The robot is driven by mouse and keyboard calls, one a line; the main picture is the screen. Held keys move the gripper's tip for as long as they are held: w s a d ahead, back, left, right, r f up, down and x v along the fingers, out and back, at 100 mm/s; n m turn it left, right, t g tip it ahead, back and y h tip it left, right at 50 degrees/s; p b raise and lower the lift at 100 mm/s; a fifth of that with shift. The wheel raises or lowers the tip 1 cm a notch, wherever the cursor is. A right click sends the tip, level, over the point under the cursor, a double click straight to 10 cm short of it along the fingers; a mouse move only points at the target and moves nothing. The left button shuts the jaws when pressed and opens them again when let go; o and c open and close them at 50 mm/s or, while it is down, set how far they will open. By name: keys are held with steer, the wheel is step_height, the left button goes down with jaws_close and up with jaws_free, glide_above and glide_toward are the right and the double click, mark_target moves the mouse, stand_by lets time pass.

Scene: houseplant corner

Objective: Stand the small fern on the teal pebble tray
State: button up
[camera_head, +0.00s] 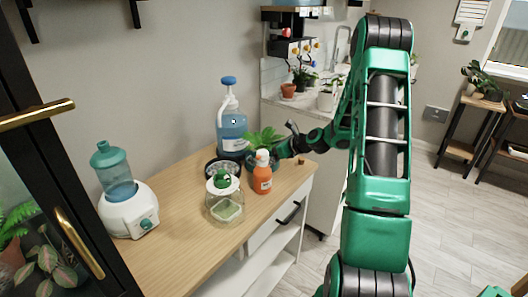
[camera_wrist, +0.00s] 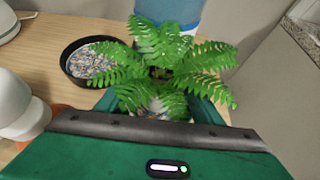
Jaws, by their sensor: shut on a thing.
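The small fern (camera_wrist: 160,72) fills the middle of the wrist view, upright with spread green fronds. In the head view its fronds (camera_head: 263,138) show behind an orange bottle. My green gripper (camera_wrist: 158,112) is shut on the fern's pot, which the fronds mostly hide. In the head view my gripper (camera_head: 276,152) reaches in from the right. A round pebble tray (camera_wrist: 68,65) lies on the table left of the fern, apart from it; its rim looks black, not teal. It shows partly in the head view (camera_head: 209,168). I cannot tell whether the pot touches the table.
An orange bottle (camera_head: 262,180) and a glass jar (camera_head: 225,205) stand in front of the fern and tray. A blue pump bottle (camera_head: 232,130) stands behind. A white dispenser (camera_head: 128,212) is at the left of the wooden table (camera_head: 180,245). The table's front left is clear.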

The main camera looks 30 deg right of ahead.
steer(key=o, duration=1.2)
steer(key=shift+o, duration=0.2)
